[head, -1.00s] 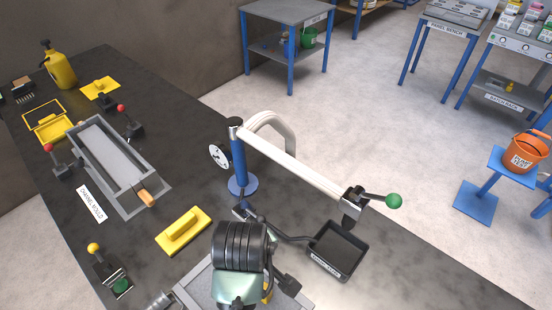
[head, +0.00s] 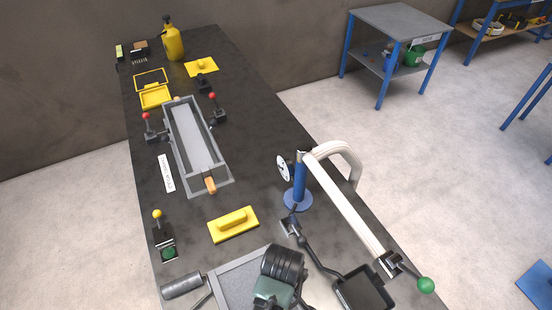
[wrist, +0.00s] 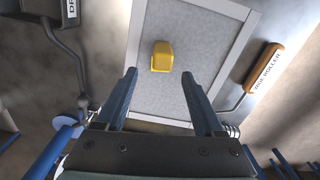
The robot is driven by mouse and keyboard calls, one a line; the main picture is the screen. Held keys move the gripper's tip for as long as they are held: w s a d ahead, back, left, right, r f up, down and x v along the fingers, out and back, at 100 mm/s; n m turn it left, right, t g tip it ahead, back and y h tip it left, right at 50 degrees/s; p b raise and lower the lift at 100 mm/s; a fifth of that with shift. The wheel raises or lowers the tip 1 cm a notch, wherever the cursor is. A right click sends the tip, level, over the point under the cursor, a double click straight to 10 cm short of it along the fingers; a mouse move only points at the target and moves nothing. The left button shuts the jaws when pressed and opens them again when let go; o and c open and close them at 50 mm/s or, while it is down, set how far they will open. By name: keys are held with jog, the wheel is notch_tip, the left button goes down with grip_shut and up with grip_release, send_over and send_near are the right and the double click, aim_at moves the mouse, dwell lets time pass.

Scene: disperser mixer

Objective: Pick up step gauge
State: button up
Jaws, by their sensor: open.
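A small yellow block (wrist: 161,56), which I take to be the step gauge, sits on a grey panel with a pale frame (wrist: 207,25). In the wrist view, my gripper (wrist: 158,78) is open and empty. Its two dark blue fingers point toward the block, which appears beyond the tips and between their lines. The gap to the block is hard to judge. In the head view, the framed panel (head: 228,284) is at the bottom, and my wrist covers part of it. The block and my fingertips are hidden there.
A roller with an orange handle (wrist: 264,67) lies beside the panel. A black tray (head: 364,290), a blue post (head: 299,183) with a white arm and a yellow float (head: 233,224) stand near. A grey channel mould (head: 195,140) lies further back on the dark bench.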

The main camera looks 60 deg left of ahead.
jog(key=shift+s+f+p, duration=0.15)
jog(key=shift+f+p, duration=0.25)
jog(key=shift+f, duration=2.25)
grip_shut()
